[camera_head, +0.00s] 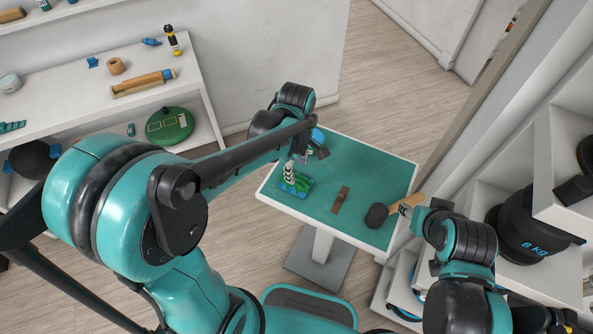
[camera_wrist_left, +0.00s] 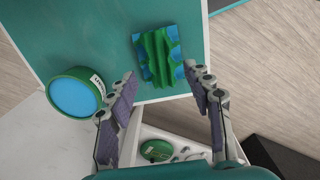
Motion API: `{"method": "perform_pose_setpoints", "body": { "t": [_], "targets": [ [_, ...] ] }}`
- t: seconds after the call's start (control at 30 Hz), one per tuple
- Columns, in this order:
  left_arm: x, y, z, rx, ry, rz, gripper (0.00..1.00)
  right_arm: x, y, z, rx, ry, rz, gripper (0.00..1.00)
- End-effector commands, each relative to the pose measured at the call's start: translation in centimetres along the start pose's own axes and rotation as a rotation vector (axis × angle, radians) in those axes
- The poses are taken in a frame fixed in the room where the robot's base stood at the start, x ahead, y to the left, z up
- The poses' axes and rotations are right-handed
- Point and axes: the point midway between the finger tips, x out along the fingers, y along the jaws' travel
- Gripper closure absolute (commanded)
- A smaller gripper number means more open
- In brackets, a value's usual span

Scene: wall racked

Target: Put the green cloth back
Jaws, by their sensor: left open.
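The green cloth (camera_head: 296,183), rumpled with blue patches, lies on the teal tabletop near its left edge. It also shows in the left wrist view (camera_wrist_left: 158,56), close to the table's edge. My left gripper (camera_head: 298,163) is above the table near the cloth. In the left wrist view its fingers (camera_wrist_left: 162,78) are spread wide, with nothing between them, and the cloth appears just beyond the fingertips. My right gripper (camera_head: 410,209) is at the table's right edge by the handle of a dark-headed mallet (camera_head: 376,216); whether it grips the handle is unclear.
A round green tin with a blue top (camera_wrist_left: 75,96) stands beside the cloth. A brown flat piece (camera_head: 341,200) lies mid-table. White shelves (camera_head: 150,108) at left hold several items, including a round green object (camera_head: 169,126). A rack with a dark weight (camera_head: 522,232) stands at right.

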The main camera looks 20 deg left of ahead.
Motion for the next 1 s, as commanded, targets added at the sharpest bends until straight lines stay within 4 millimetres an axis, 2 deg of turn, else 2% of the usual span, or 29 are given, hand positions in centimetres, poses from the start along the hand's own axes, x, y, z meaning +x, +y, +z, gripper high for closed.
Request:
{"method": "perform_pose_setpoints", "body": {
  "t": [0.13, 0.27, 0.43, 0.6, 0.8, 0.9, 1.0],
  "targets": [
    [-1.4, -0.2, -0.1, 0.021, 0.001, 0.01, 0.49, -0.3, 0.0, -0.2, 0.0, 0.0, 0.0, 0.56],
    [-3.0, -1.5, -0.5, 0.165, 0.015, 0.077, 0.49, -0.3, 0.0, -0.2, 0.0, 0.0, 0.0, 0.56],
    [-5.9, -4.7, -1.4, 0.54, 0.104, 0.234, 0.49, -0.2, 0.0, -0.1, 0.0, 0.0, 0.0, 0.56],
    [-7.5, -7.7, -2.0, 0.928, 0.275, 0.361, 0.49, -0.2, 0.0, -0.1, 0.0, 0.0, 0.0, 0.56],
    [-8.1, -9.7, -2.5, 1.225, 0.46, 0.416, 0.49, -0.2, 0.0, -0.2, 0.0, 0.0, 0.0, 0.56],
    [-8.0, -10.0, -2.6, 1.291, 0.506, 0.421, 0.49, -0.2, 0.0, -0.1, 0.0, 0.0, 0.0, 0.56],
    [-7.1, -10.1, -2.7, 1.314, 0.524, 0.422, 0.49, 0.6, 0.0, 0.4, 0.0, 0.0, 0.0, 0.56]
  ]
}}
